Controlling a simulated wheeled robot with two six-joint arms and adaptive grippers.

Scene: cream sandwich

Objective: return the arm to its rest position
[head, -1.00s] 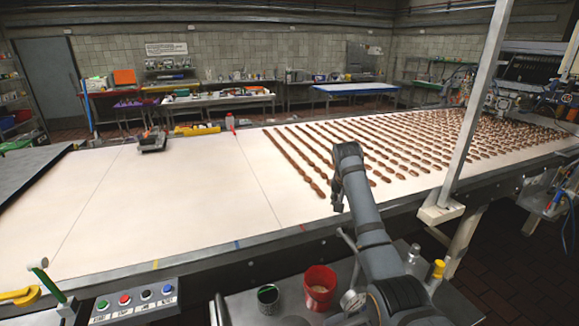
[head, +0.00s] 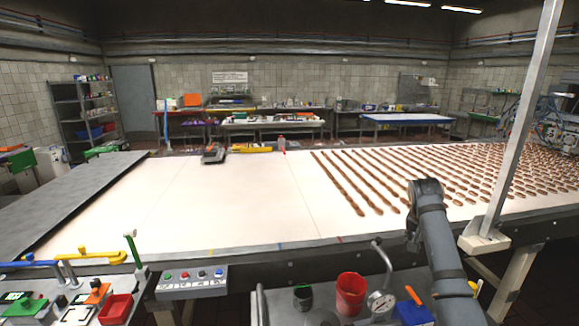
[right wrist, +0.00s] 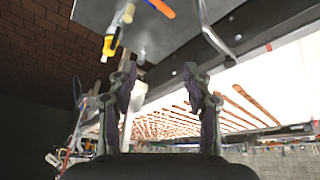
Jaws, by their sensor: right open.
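My right arm (head: 440,250) rises from the lower right in the head view, in front of the conveyor belt (head: 230,205). Its bent joint stands over the near part of the belt, and the gripper is hard to make out there. In the right wrist view my right gripper (right wrist: 165,92) is open, with two dark fingers apart and nothing between them. The belt edge and brown rows appear beyond the fingers, upside down. My left gripper is not in view.
Rows of brown sandwich pieces (head: 470,165) cover the belt's right part; its left part is mostly bare. A metal post (head: 520,120) stands right of my arm. Below the belt are a red bucket (head: 350,293), a gauge (head: 380,303) and a button panel (head: 192,282).

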